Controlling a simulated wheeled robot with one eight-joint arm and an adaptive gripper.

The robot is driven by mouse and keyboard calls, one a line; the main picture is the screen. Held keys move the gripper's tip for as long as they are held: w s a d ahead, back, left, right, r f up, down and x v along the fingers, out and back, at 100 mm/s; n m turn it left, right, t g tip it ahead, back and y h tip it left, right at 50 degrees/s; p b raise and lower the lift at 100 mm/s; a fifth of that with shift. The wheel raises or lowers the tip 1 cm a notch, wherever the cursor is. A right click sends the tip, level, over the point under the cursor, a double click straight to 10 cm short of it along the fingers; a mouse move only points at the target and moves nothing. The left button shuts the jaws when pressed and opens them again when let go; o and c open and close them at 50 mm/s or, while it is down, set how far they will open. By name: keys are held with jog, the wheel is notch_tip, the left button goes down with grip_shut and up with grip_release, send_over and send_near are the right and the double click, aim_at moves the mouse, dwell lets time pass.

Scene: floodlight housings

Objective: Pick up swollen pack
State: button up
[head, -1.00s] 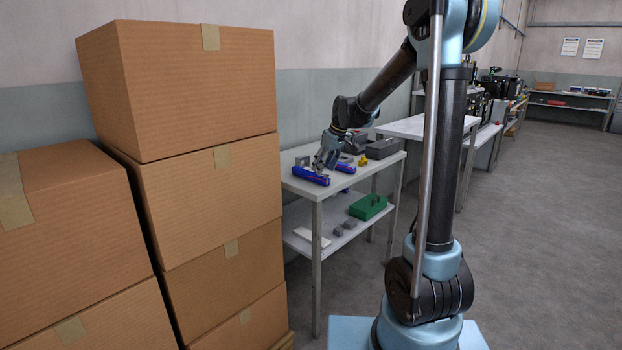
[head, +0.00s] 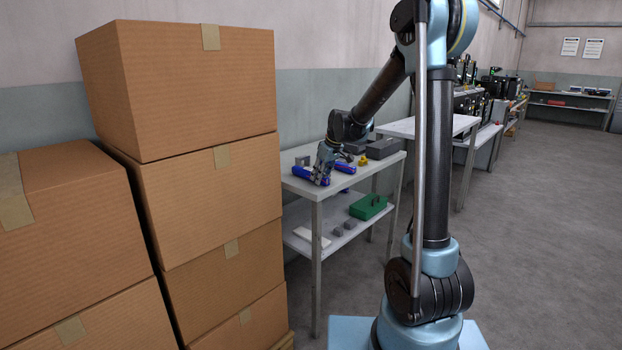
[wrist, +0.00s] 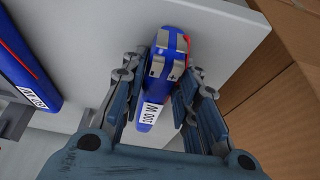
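A blue pack (wrist: 155,95) with a white label and a red line on one edge lies between the fingers of my gripper (wrist: 167,66) in the wrist view. In the head view my gripper (head: 322,178) is down at the near end of the table (head: 313,191), partly covering this pack (head: 303,173). A second blue pack (wrist: 30,73) with a label and a red line lies to the left in the wrist view. I cannot tell whether either pack is swollen.
Tall stacked cardboard boxes (head: 195,190) stand close left of the table and show at the right of the wrist view (wrist: 285,105). A grey box (head: 382,148) and a small yellow item (head: 363,160) are on the table. A green case (head: 368,207) is on the lower shelf.

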notch_tip(320, 180, up, 10)
jog(key=shift+r, duration=0.1)
dwell(0.7)
dwell(0.4)
